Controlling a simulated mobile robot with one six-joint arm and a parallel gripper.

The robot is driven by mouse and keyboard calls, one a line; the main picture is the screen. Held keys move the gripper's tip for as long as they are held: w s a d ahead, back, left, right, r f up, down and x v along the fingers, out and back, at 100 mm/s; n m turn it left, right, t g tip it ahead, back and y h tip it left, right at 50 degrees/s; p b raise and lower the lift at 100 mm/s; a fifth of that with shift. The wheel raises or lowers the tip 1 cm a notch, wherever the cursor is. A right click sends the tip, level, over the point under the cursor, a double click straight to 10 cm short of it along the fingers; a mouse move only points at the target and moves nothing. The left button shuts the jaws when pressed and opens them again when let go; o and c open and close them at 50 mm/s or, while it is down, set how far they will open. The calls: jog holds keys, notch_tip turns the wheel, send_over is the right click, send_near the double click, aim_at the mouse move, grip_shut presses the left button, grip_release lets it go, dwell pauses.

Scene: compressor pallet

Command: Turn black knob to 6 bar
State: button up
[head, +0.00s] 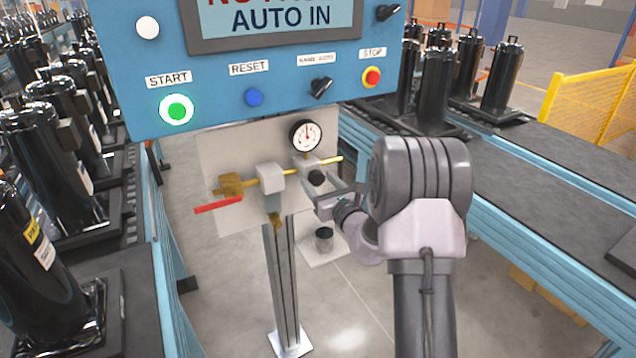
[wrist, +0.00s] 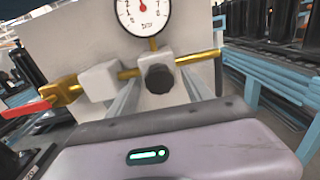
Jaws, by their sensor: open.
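The black knob (head: 317,177) sits on the front of a grey regulator block on a brass pipe. It also shows in the wrist view (wrist: 159,78). A round white pressure gauge (head: 306,136) stands above it; in the wrist view the gauge (wrist: 143,14) has a red needle pointing about straight up, its numbers too blurred to read surely. My gripper (head: 318,197) is open. In the wrist view its two fingers (wrist: 160,86) reach forward on either side of the knob, with gaps visible. I cannot tell how deep the knob is between them.
A red lever valve (head: 218,204) is on the pipe's left end. A blue control panel (head: 130,80) with buttons hangs above. A metal post (head: 281,285) stands below. Conveyors with black compressors flank both sides; a yellow fence (head: 590,105) is at right.

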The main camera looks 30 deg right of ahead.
jog(key=shift+w, duration=0.4)
grip_shut()
jog(key=shift+r, duration=0.1)
